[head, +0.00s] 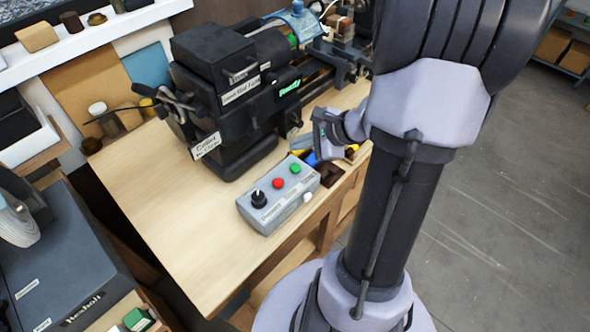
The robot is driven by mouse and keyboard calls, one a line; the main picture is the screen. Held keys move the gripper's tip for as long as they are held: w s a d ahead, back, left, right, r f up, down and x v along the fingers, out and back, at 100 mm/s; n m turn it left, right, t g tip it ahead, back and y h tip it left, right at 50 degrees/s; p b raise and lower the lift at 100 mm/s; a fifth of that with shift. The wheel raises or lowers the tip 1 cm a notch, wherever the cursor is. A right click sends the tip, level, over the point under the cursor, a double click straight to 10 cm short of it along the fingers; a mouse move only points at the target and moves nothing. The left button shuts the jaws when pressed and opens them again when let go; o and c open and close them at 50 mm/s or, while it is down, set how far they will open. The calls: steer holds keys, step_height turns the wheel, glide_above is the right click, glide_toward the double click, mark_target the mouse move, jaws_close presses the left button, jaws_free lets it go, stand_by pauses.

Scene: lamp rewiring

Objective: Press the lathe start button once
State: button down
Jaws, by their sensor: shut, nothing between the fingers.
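A grey control box (283,212) lies on the wooden bench near its front right edge. Its top carries a green button (295,168), a red button (278,183) and a black knob (258,198). The small labels on it are too blurred to read. The black lathe (235,110) stands behind the box with a lit green sign (289,88). My gripper (322,148) is shut and empty, behind and to the right of the green button, apart from the box. Its fingertips are small and hard to make out.
Yellow, blue and dark items (328,168) lie on the bench under my gripper. The bench top (180,220) is clear left of the box. A dark labelled case (70,270) stands at the lower left. My arm covers the bench's right end.

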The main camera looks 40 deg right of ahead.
mark_target(299, 168)
step_height(299, 168, down, 6)
steer(key=b, duration=0.4)
steer(key=shift+r, duration=0.25)
stand_by(1.5)
steer(key=shift+f+b, duration=0.4)
steer(key=shift+b, duration=0.25)
